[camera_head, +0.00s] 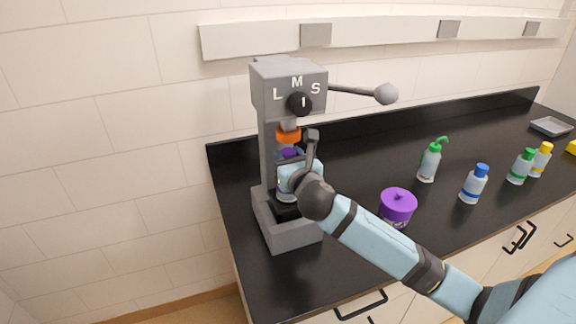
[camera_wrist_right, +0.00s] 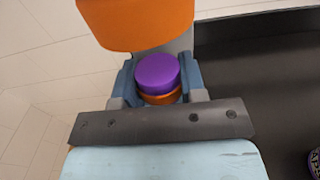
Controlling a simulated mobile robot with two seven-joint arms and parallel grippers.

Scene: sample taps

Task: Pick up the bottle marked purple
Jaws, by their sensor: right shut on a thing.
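The bottle with the purple cap (camera_head: 289,154) stands upright in the grey machine lettered L, M, S and I (camera_head: 290,85), below its orange nozzle (camera_head: 288,134). My right gripper (camera_head: 290,167) is shut on this bottle, reaching in from the right. In the right wrist view the purple cap (camera_wrist_right: 158,71) sits between the two blue fingers, with an orange band under it and the large orange nozzle (camera_wrist_right: 138,22) just beyond. My left gripper is not in view.
A purple lidded jar (camera_head: 397,206) stands on the black counter right of the machine. Further right are a green-topped squeeze bottle (camera_head: 429,163), a blue-capped bottle (camera_head: 473,186), a green-capped one (camera_head: 521,167) and a yellow-capped one (camera_head: 541,161). The machine's lever (camera_head: 362,91) sticks out right.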

